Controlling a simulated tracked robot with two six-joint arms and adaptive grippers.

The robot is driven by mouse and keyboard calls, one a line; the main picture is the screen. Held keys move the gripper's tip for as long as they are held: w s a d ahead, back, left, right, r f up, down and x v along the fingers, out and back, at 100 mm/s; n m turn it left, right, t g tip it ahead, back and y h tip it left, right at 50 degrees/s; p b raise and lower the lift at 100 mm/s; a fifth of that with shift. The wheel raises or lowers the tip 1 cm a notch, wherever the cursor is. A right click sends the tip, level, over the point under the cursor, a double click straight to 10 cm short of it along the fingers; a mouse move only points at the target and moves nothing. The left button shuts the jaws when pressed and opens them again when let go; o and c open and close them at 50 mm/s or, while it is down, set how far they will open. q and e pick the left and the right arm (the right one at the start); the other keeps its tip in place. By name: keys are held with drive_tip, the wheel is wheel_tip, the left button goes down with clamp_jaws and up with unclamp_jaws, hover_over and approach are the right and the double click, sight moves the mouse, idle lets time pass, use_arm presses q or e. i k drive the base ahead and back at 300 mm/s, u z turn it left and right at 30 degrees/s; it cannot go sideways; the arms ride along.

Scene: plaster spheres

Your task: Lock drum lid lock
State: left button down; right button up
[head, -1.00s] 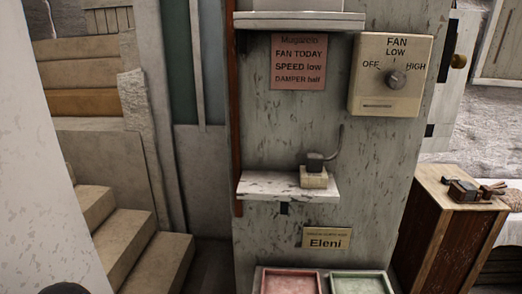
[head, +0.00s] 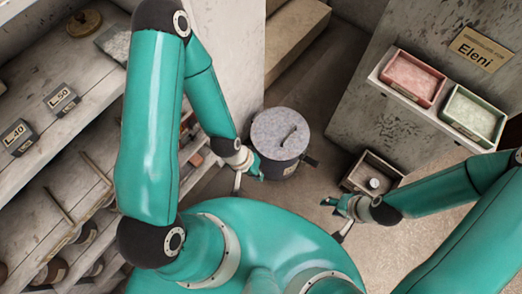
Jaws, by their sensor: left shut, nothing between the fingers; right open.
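A dark grey drum (head: 275,166) with a light grey, speckled lid (head: 268,127) stands on the floor in the middle of the head view. The lid has a dark bar handle (head: 289,136) on top. A dark piece (head: 311,161) sticks out at the drum's right side; I cannot tell whether it is the lock. My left gripper (head: 249,181) is shut and empty at the drum's lower left side; I cannot tell whether it touches the drum. My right gripper (head: 332,213) is open and empty, to the lower right of the drum and apart from it.
A small open box (head: 352,183) with a round item (head: 374,183) inside stands right of the drum, near my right gripper. A red tray (head: 437,87) and a green tray (head: 494,108) sit on a ledge at the upper right. Shelves with labelled blocks (head: 62,99) fill the left.

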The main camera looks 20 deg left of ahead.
sight(314, 164)
drive_tip(key=u, duration=0.55)
drive_tip(key=k, duration=1.95)
drive_tip(key=z, duration=0.45)
drive_tip(key=i, duration=1.65)
drive_tip(key=u, duration=0.55)
